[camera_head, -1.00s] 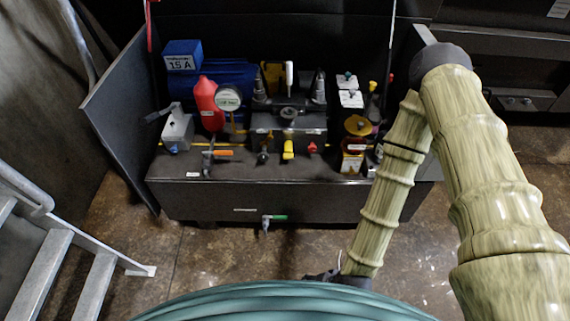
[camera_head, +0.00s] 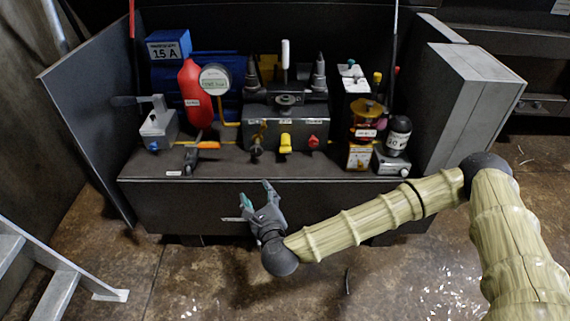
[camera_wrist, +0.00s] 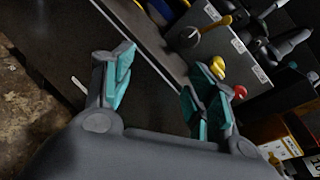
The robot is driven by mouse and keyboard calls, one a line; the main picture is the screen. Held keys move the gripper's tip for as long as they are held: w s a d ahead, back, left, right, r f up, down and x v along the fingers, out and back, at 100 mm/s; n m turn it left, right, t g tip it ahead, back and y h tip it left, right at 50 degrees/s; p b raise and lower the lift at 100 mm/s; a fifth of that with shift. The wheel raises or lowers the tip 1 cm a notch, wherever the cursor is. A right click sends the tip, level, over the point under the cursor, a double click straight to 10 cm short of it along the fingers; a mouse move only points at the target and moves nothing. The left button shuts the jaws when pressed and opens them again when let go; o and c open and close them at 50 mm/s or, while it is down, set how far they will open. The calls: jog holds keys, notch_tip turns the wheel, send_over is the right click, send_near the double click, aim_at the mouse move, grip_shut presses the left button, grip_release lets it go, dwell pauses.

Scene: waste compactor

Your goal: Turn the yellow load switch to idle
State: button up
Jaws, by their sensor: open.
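The yellow switch (camera_head: 285,142) sits on the front of the dark valve block (camera_head: 262,128) in the middle of the bench, between a dark brass-coloured knob (camera_head: 256,149) and a red knob (camera_head: 314,142). In the wrist view the yellow switch (camera_wrist: 218,68) shows just beyond the right finger. My gripper (camera_head: 257,193) is in front of the bench's front face, below and a little left of the switch. Its teal-padded fingers are spread and empty, also in the wrist view (camera_wrist: 158,85). They do not touch the switch.
A red bottle (camera_head: 190,95) and round gauge (camera_head: 215,79) stand left of the block. A lever with an orange handle (camera_head: 208,145) is at the front left. A yellow-topped part (camera_head: 367,108) and dark bottle (camera_head: 398,133) stand right. Metal steps (camera_head: 50,270) are at lower left.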

aim_at(285, 151)
jog(key=w+d+r+m+t+h+b, duration=0.25)
jog(key=w+d+m+h+b, duration=0.25)
jog(key=w+d+m, duration=0.3)
jog(key=w+b, duration=0.2)
jog(key=w, duration=0.8)
jog(key=shift+w+a+f+b, duration=0.1)
jog(key=shift+w+f+b, duration=0.05)
jog(key=shift+w+b, duration=0.15)
jog(key=c, duration=1)
jog(key=shift+c, duration=0.2)
